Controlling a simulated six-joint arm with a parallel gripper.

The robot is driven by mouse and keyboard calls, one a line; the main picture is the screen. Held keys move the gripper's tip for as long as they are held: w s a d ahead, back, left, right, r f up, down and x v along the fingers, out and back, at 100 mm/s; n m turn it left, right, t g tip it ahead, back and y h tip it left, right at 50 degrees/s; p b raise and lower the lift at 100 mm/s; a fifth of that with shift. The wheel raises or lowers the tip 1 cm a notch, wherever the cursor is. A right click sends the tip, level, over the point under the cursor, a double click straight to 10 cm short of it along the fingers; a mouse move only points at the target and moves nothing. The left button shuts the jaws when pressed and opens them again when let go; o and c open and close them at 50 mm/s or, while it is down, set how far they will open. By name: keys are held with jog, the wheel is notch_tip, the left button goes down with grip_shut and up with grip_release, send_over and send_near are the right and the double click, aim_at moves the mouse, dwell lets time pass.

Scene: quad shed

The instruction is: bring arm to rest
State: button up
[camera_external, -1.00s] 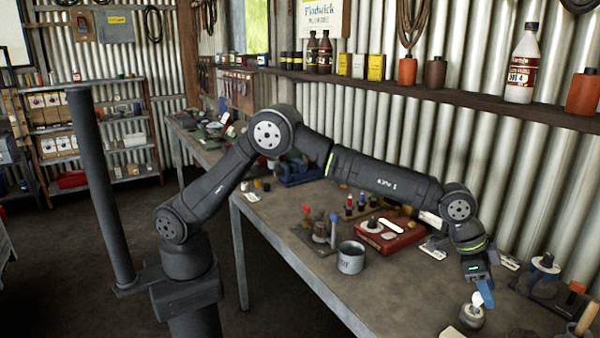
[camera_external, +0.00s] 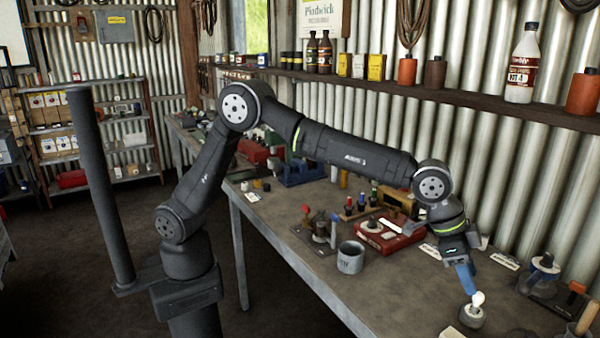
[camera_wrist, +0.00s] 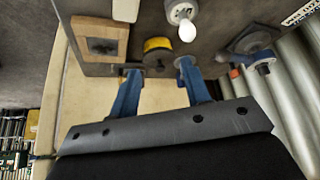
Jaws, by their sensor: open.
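My gripper (camera_external: 468,280) is above the right part of the workbench (camera_external: 300,245), pointing down. In the wrist view its two blue fingers (camera_wrist: 157,80) stand well apart with nothing held between them. A small round grey holder (camera_external: 470,317) with a white bulb-like top (camera_external: 478,298) stands on the bench just below and beside the fingertips in the external view. In the wrist view the white bulb (camera_wrist: 186,30) shows beyond the right fingertip. I cannot tell whether the finger touches it.
A grey mug (camera_external: 350,258), a red box (camera_external: 388,238) and a rack of small bottles (camera_external: 362,208) stand left of the gripper. A dark stand with a blue-topped piece (camera_external: 543,268) is to the right. A shelf (camera_external: 440,92) runs along the corrugated wall.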

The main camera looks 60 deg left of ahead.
jog(key=shift+n, duration=0.3)
jog(key=w+a+f, duration=0.3)
jog(key=w+a, duration=0.1)
jog(key=w, duration=0.2)
jog(key=w+a+f, duration=0.2)
jog(key=w+a, duration=0.1)
jog(key=w, duration=0.3)
jog(key=w+a+f, duration=0.3)
jog(key=w+a, duration=0.1)
jog(key=w, duration=0.1)
jog(key=shift+w+a+f, duration=0.3)
jog(key=shift+w+f, duration=0.05)
jog(key=shift+w, duration=0.05)
jog(key=shift+w+a+f, duration=0.1)
jog(key=shift+w+f, duration=0.1)
jog(key=shift+f, duration=0.3)
jog(key=shift+w+a+f, duration=0.1)
jog(key=shift+w+f, duration=0.1)
jog(key=shift+f, duration=0.9)
jog(key=shift+r, duration=0.1)
